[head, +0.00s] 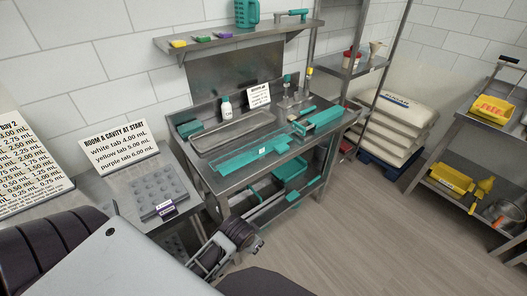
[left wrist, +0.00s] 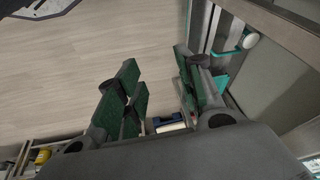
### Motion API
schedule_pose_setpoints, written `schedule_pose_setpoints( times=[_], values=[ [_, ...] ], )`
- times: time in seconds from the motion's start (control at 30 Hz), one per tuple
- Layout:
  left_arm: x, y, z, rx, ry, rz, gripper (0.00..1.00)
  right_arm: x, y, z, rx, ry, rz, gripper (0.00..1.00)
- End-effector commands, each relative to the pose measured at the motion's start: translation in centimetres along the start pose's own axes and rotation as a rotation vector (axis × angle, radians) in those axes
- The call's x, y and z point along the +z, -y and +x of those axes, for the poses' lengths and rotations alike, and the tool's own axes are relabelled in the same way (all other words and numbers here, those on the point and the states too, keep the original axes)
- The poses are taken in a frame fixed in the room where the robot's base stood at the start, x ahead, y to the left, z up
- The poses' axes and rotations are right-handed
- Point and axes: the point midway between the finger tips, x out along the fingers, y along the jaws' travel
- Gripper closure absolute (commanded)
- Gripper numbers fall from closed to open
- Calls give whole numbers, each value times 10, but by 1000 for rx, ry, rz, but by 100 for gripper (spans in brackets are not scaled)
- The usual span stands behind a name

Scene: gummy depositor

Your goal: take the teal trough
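Several teal things could be the trough, and I cannot tell for sure which it is. A long teal tray (head: 240,157) with a small white label lies along the front of the steel bench. A teal open box (head: 320,121) sits at the bench's right end. A teal bin (head: 291,171) stands on the shelf below. My left gripper (head: 245,238) is low in front of the bench, apart from all of these. In the left wrist view its green-padded fingers (left wrist: 162,88) are spread with nothing between them. My right gripper is not in view.
A grey mould (head: 158,190) is on the left table. White sacks (head: 393,122) and a rack with yellow bins (head: 494,108) stand right. The floor (head: 400,230) is clear.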

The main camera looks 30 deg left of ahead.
Motion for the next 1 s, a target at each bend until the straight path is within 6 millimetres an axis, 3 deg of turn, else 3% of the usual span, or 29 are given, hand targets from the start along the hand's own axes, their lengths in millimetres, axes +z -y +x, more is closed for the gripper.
schedule_pose_setpoints(
  times=[0.2, 0.6, 0.8, 1.0],
  values=[
    [-30, 56, -45, -179, -115, 75, 63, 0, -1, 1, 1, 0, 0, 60],
    [-95, 165, -110, -635, -350, 359, 63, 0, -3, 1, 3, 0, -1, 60],
    [-133, 202, -150, -886, -457, 584, 63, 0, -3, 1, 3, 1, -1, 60],
    [-169, 218, -190, -1121, -535, 850, 63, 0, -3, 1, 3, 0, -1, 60]
  ],
)
